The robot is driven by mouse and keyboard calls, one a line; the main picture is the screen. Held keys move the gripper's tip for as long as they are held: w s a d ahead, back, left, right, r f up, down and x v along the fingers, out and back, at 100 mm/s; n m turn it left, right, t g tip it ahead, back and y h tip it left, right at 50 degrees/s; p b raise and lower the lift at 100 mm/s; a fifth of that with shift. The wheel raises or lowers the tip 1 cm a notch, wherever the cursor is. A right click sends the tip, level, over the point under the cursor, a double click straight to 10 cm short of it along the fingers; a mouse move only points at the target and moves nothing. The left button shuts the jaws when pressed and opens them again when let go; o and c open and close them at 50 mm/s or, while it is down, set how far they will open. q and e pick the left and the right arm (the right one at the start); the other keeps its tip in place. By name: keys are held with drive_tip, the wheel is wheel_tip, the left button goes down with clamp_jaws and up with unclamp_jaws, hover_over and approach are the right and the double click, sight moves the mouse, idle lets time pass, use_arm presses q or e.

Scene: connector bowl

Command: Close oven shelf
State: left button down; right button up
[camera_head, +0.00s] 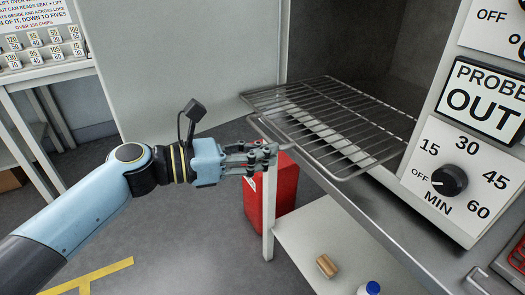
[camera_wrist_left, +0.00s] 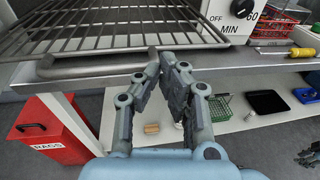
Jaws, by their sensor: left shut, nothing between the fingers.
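The oven shelf (camera_head: 325,122) is a wire rack that sticks out of the dark oven cavity (camera_head: 375,50) over the steel counter edge. Its front rail (camera_wrist_left: 95,71) crosses the upper part of the left wrist view. My left gripper (camera_head: 268,158) is shut and empty just in front of the rack's front rail. In the left wrist view its fingertips (camera_wrist_left: 160,57) overlap the rail; I cannot tell whether they touch it. What may be my right gripper (camera_wrist_left: 310,155) shows at the right edge of that view, too small to read.
The pale oven door (camera_head: 190,70) stands open at the left. A red rags bin (camera_head: 283,190) is below the counter. A timer knob (camera_head: 449,180) is right of the rack.

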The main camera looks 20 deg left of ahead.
use_arm(q)
approach(348, 123)
drive_tip(key=shift+s+d+f+p, duration=0.3)
drive_tip(key=shift+s+d+f, duration=0.2)
drive_tip(key=shift+s+d, duration=0.15)
drive_tip(key=x, duration=0.3)
drive_tip(key=b+x, duration=0.1)
drive_tip(key=x, duration=0.2)
drive_tip(key=w+a+b+x, duration=0.1)
drive_tip(key=x, duration=0.2)
drive_tip(key=shift+w+r, duration=0.2)
drive_tip(key=shift+r, duration=0.15)
drive_tip(key=shift+w+d+r, duration=0.1)
drive_tip(key=shift+w+d, duration=0.05)
drive_tip(key=shift+w, duration=0.05)
